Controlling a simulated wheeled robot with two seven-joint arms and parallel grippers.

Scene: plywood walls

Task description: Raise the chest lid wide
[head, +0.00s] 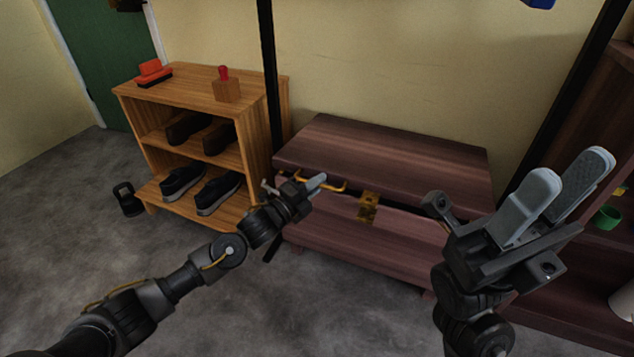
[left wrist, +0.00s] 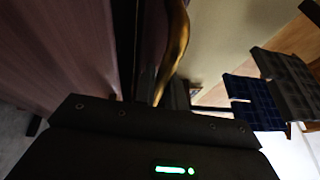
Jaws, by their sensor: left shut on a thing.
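The chest (head: 345,240) is dark reddish wood and stands against the wall in the head view. Its lid (head: 390,150) is close to level, with a dark gap under its front edge. A brass latch (head: 368,207) is at the front middle. A curved brass handle (head: 336,188) is at the lid's front left. My left gripper (head: 317,182) is shut on this handle. The handle also shows in the left wrist view (left wrist: 176,50), partly hidden by the gripper. My right gripper (head: 558,188) is open and empty, in front of the chest's right end.
A wooden shoe rack (head: 190,80) with several shoes stands left of the chest. A red-handled brush (head: 153,73) and a small block with a red knob (head: 226,88) sit on top. A kettlebell (head: 127,198) is on the floor. A dark shelf (head: 590,120) with a green cup (head: 607,217) is at the right.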

